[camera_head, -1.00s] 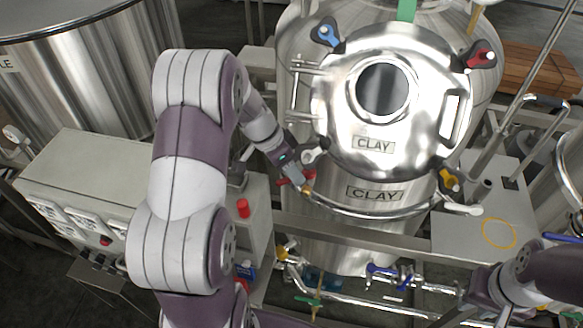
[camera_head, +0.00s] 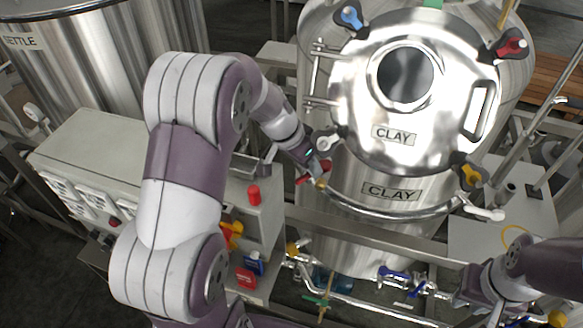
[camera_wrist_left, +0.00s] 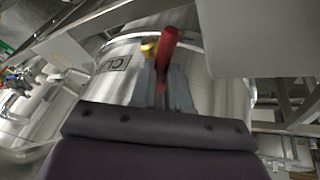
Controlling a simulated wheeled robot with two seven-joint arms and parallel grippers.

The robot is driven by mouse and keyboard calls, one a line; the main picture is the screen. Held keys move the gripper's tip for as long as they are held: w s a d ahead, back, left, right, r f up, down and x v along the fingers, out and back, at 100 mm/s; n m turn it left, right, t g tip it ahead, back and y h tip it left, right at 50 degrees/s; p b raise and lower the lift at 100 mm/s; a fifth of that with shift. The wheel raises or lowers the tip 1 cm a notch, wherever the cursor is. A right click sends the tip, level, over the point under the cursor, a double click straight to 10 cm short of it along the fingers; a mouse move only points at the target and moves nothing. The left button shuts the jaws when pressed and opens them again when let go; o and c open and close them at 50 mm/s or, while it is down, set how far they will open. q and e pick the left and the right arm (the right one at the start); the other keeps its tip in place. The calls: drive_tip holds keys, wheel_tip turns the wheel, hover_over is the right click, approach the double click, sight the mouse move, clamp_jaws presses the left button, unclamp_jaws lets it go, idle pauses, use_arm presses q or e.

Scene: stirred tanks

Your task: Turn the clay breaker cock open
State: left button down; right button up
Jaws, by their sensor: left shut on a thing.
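The clay tank (camera_head: 375,235) is a steel vessel with a round lid and CLAY labels. A cock with a red handle (camera_head: 326,165) and a brass end (camera_head: 321,184) sits on the tank's left side. My left gripper (camera_head: 315,171) is at this cock. In the left wrist view, my left gripper (camera_wrist_left: 166,88) is shut on the red handle (camera_wrist_left: 167,46), which rises between the fingers, and the brass end (camera_wrist_left: 149,48) shows beside it. My fingers partly hide the cock's body. My right gripper (camera_head: 476,290) is low at the right, and its fingers are unclear.
The lid carries several clamp knobs, including a blue one (camera_head: 349,17) and a yellow one (camera_head: 468,176). A grey control box (camera_head: 110,160) stands at the left. Pipes with blue-handled valves (camera_head: 395,274) run below the tank. A frame rail crosses in front.

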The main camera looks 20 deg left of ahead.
use_arm(q)
drive_tip(key=shift+s+d+n+b, duration=0.1)
drive_tip(key=shift+d+n+b, duration=0.2)
drive_tip(key=shift+n, duration=0.3)
drive_tip(key=shift+d+n+t+y, duration=0.15)
drive_tip(key=shift+n+t+y, duration=0.25)
drive_tip(key=shift+n, duration=0.2)
drive_tip(key=shift+r, duration=0.1)
drive_tip(key=c, duration=1.3)
unclamp_jaws()
drive_tip(key=shift+o, duration=1)
drive_tip(key=shift+s, duration=0.2)
